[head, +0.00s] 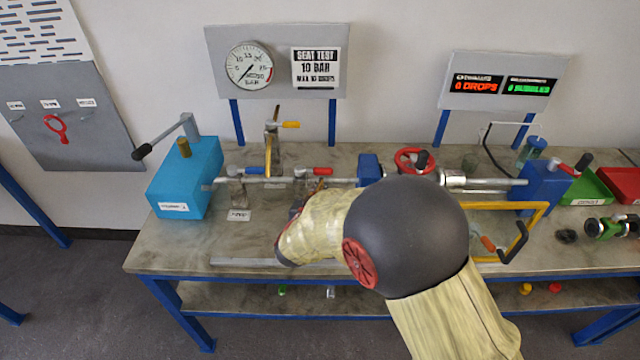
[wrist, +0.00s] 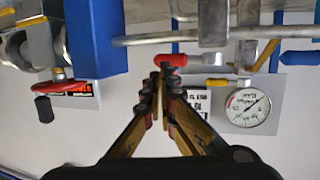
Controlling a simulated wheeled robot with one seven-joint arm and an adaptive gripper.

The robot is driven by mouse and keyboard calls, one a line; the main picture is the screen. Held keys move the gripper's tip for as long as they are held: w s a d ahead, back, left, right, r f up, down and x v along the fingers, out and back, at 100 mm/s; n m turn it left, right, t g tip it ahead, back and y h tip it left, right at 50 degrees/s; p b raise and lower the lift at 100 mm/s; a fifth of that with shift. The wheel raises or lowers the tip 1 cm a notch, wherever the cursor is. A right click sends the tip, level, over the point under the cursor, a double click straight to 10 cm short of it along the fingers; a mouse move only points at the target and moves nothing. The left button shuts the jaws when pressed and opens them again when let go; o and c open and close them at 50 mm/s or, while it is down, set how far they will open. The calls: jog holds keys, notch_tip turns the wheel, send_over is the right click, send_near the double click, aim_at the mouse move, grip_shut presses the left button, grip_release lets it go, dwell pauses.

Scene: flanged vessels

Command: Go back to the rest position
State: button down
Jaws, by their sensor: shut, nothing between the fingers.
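My gripper (wrist: 163,76) is shut and empty in the wrist view. Its tips are close to the red lever handle (wrist: 164,60) on the pipe; I cannot tell whether they touch it. In the head view my arm reaches over the bench, and the gripper is mostly hidden behind my wrist. The red lever (head: 318,171) shows there just beyond it, beside a blue lever (head: 268,171) on the same pipe line.
The bench (head: 160,258) carries a blue pump box (head: 185,180) at left, a red handwheel (head: 415,160), a yellow bracket (head: 530,207) and green and red bins (head: 585,188) at right. A gauge (head: 249,65) hangs behind. Open room lies above the bench front.

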jog(key=s+r+p, duration=0.1)
jog(key=s+r, duration=0.1)
jog(key=s, duration=0.5)
jog(key=s+a+f+n+g+y, duration=0.2)
jog(key=s+a+f+g+y, duration=0.3)
jog(key=a+f, duration=0.45)
jog(key=s+a+r+n+g+y, duration=0.2)
jog(key=s+n+g+y, duration=0.15)
jog(key=s, duration=0.65)
jog(key=s+d+r+h, duration=0.1)
jog(key=s+d+r, duration=0.4)
jog(key=d+r, duration=0.2)
jog(key=s+d+r+m+h, duration=0.1)
jog(key=s+d+r, duration=0.4)
jog(key=d, duration=0.7)
jog(key=s+d+r+m+h, duration=0.1)
jog(key=s+d+r+h, duration=0.1)
jog(key=s+d+r, duration=0.4)
jog(key=d+r, duration=0.3)
jog(key=shift+d+h, duration=0.15)
jog(key=shift+h, duration=0.2)
